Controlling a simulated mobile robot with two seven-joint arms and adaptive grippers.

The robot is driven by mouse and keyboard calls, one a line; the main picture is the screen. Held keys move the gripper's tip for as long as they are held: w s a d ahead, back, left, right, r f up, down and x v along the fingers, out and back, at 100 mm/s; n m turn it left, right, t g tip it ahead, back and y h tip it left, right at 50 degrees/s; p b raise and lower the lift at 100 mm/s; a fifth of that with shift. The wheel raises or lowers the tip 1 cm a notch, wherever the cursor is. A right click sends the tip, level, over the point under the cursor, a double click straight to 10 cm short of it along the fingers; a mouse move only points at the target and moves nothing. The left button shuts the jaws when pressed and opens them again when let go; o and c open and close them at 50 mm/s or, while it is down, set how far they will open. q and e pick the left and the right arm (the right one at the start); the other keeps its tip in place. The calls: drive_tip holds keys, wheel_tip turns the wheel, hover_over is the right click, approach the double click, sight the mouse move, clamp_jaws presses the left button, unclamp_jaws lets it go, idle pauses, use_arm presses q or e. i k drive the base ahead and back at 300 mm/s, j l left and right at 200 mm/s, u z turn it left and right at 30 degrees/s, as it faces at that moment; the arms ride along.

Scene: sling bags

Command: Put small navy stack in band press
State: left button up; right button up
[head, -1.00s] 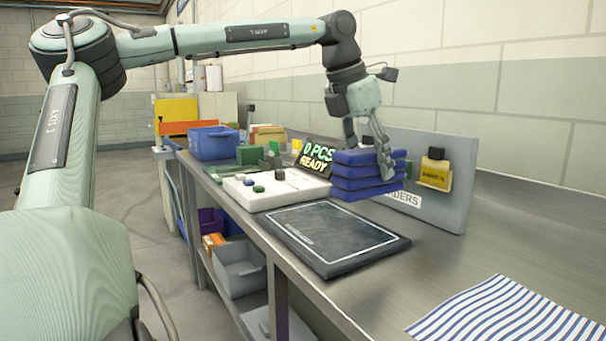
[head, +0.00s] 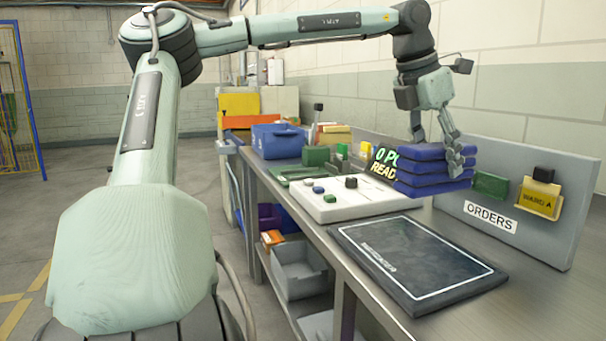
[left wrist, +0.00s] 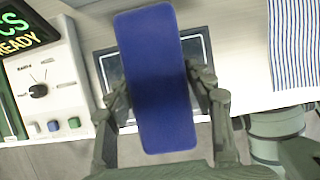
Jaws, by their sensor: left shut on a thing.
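The small navy stack (head: 432,181), several flat folded layers, hangs level between the fingers of my left gripper (head: 438,152). It seems to be above the bench, beside the lit display. In the left wrist view the stack (left wrist: 160,75) is a long blue block, with the fingers of my left gripper (left wrist: 165,100) on its two long sides. A green device with an upright black-knobbed lever (head: 317,153), perhaps the band press, stands farther back on the bench, left of the stack. My right gripper is out of view.
A white control box (head: 350,203) with a dial and buttons stands before the display (head: 384,163). A dark pad with a white outline (head: 415,262) lies nearer. A grey ORDERS board (head: 535,225) stands right. A blue bin (head: 278,141) is behind.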

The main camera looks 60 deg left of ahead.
sight(314, 163)
drive_tip(key=i+j, duration=0.1)
drive_tip(key=j, duration=3.4)
drive_tip(key=i, duration=0.05)
